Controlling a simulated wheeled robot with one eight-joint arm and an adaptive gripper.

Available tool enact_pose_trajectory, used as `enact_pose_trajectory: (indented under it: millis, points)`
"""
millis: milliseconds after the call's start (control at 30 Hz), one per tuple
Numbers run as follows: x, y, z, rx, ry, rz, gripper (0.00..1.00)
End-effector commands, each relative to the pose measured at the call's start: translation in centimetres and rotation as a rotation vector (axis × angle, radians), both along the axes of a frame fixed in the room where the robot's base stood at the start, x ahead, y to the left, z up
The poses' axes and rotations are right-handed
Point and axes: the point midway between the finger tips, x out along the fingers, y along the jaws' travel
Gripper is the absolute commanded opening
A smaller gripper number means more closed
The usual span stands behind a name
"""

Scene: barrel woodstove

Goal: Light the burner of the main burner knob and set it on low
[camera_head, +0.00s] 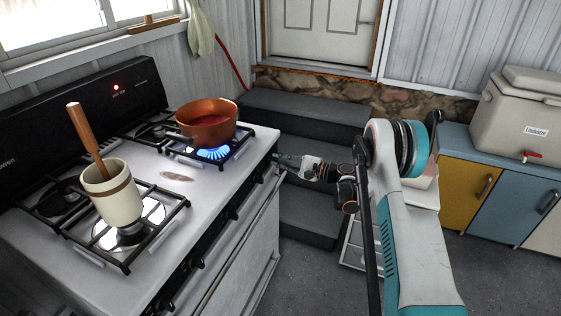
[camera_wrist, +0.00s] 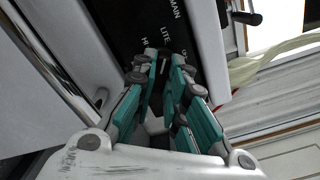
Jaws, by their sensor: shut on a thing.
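The stove (camera_head: 165,205) has a black front strip. In the wrist view part of the black control panel (camera_wrist: 120,20) shows printed words, MAIN and LITE among them. My gripper (camera_wrist: 163,60) is at this panel, its teal fingers drawn together on the main burner knob (camera_wrist: 164,67), which is mostly hidden between the fingertips. The knob's exact setting cannot be read. In the head view my gripper (camera_head: 282,161) reaches the stove's front right corner. A blue flame (camera_head: 214,154) burns on the burner under a copper pot (camera_head: 208,123).
A cream crock (camera_head: 112,193) with a wooden handle stands on the front left burner. The oven handle (camera_head: 240,240) runs along the stove's front, below the controls. Dark steps (camera_head: 305,110) are beyond the stove. Cabinets (camera_head: 510,190) with a cooler stand at right.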

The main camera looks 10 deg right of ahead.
Motion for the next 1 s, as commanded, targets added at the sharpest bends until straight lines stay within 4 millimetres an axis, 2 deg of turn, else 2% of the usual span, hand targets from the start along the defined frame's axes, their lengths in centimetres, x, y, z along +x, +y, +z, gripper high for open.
enact_pose_trajectory:
  millis: [33,100,533,667,1000]
  points:
    - [0.0,0.0,-0.1,-0.001,0.0,0.001,0.17]
    - [0.0,0.0,-0.1,-0.001,0.0,0.001,0.33]
    - [-0.3,-0.5,0.0,0.0,0.001,-0.001,0.33]
    - [-1.4,-2.1,0.0,0.0,0.001,-0.003,0.33]
    - [-5.4,-7.5,-0.1,0.0,0.001,-0.002,0.33]
